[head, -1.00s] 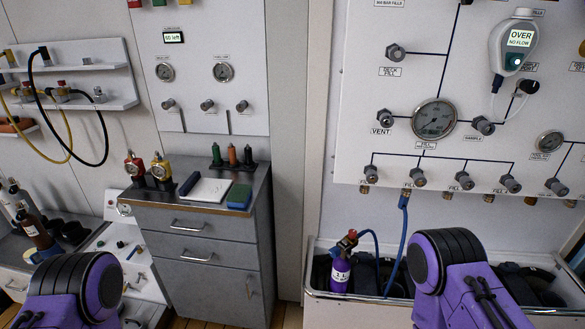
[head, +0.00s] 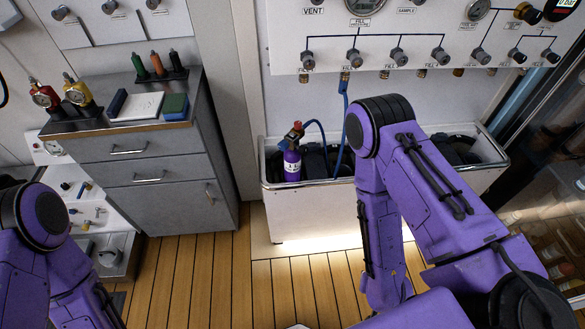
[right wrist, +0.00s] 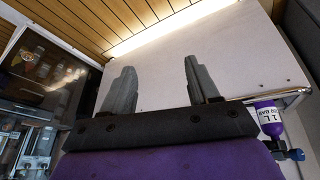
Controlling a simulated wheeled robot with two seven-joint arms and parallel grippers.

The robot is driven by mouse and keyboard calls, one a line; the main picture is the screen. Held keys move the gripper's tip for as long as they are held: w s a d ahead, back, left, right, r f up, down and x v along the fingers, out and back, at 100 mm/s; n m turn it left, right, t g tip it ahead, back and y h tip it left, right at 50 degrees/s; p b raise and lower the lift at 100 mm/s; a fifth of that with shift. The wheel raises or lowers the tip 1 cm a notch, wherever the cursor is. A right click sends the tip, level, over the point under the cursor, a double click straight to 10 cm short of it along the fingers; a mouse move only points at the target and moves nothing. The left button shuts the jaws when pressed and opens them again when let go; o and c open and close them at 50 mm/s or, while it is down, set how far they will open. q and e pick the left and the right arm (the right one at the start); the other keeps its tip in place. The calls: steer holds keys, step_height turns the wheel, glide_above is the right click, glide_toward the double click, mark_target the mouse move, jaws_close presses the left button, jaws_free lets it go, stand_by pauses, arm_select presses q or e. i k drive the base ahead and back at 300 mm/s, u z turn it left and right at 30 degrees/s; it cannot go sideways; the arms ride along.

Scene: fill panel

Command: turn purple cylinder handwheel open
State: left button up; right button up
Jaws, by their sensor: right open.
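The purple cylinder (head: 291,165) stands upright at the left end of a white trough. A red and black valve top (head: 295,132) sits on it, with a blue hose leading off. Which part is the handwheel is too small to tell. The cylinder also shows at the right edge of the right wrist view (right wrist: 268,118), upside down, with a blue fitting (right wrist: 297,155) near it. My right gripper (right wrist: 160,82) is open and empty, facing the trough's pale front wall, with the cylinder off to its side. My left gripper is out of view.
The white trough (head: 335,197) holds dark cylinders under the fill panel (head: 420,70). A blue hose (head: 341,125) hangs from the panel. A grey drawer cabinet (head: 165,175) stands left and a glass-fronted cabinet (head: 545,165) right. The wooden floor (head: 190,280) is clear in front.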

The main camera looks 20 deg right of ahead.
mark_target(302, 149)
steer(key=u, duration=1.5)
steer(key=k, duration=0.45)
steer(key=z, duration=0.9)
